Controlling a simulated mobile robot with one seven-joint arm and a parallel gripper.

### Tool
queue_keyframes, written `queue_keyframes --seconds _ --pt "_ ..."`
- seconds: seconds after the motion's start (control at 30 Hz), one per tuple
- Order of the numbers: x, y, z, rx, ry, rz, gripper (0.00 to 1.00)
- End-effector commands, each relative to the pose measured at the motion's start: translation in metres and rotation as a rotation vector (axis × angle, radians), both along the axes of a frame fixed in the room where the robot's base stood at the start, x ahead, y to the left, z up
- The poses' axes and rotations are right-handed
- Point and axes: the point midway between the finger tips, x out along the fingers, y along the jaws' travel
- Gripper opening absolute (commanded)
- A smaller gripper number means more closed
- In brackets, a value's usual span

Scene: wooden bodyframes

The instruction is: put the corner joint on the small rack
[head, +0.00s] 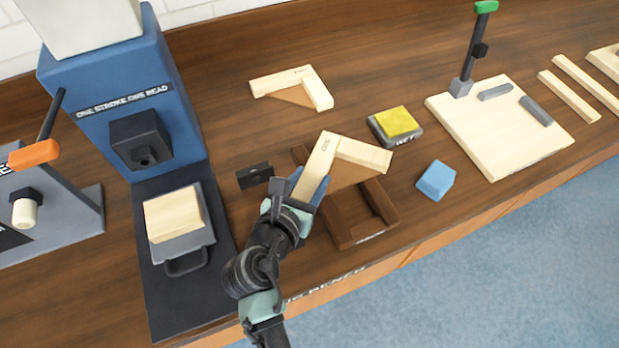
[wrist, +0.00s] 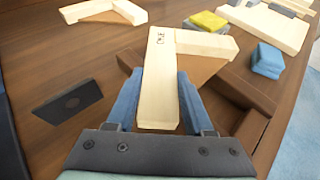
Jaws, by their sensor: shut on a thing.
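The corner joint (head: 361,153) is an L of two pale wooden strips with a brown triangular gusset in its inner corner. My gripper (head: 308,188) is shut on one of its strips, with a blue finger on each side. In the wrist view the joint (wrist: 160,75) extends forward from between the fingers (wrist: 157,100). The small rack (head: 341,229) is a dark brown wooden frame under and just right of the joint. The joint covers part of the rack, which also shows in the wrist view (wrist: 243,90). I cannot tell whether joint and rack touch.
A second L-shaped joint (head: 318,92) lies behind on the bench. A yellow-topped pad (head: 398,122) and a blue block (head: 436,180) are to the right. A small black block (head: 254,176) lies left of my gripper, near the blue press (head: 110,70). A board fixture (head: 500,150) stands farther right.

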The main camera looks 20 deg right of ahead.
Motion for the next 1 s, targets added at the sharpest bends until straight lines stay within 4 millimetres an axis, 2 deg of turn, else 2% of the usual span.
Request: queue_keyframes --seconds 0.07,0.1,0.27,0.67,1.0 --pt "0.0 0.0 -0.001 -0.001 -0.002 0.001 0.0" --pt "0.0 0.0 -0.002 0.0 0.0 0.001 0.54" --pt "0.0 0.0 -0.002 0.0 0.0 0.0 0.82" --pt "-0.004 0.004 0.002 0.0 0.001 0.001 0.82" --pt "-0.05 0.047 0.028 0.002 0.001 0.004 0.82"
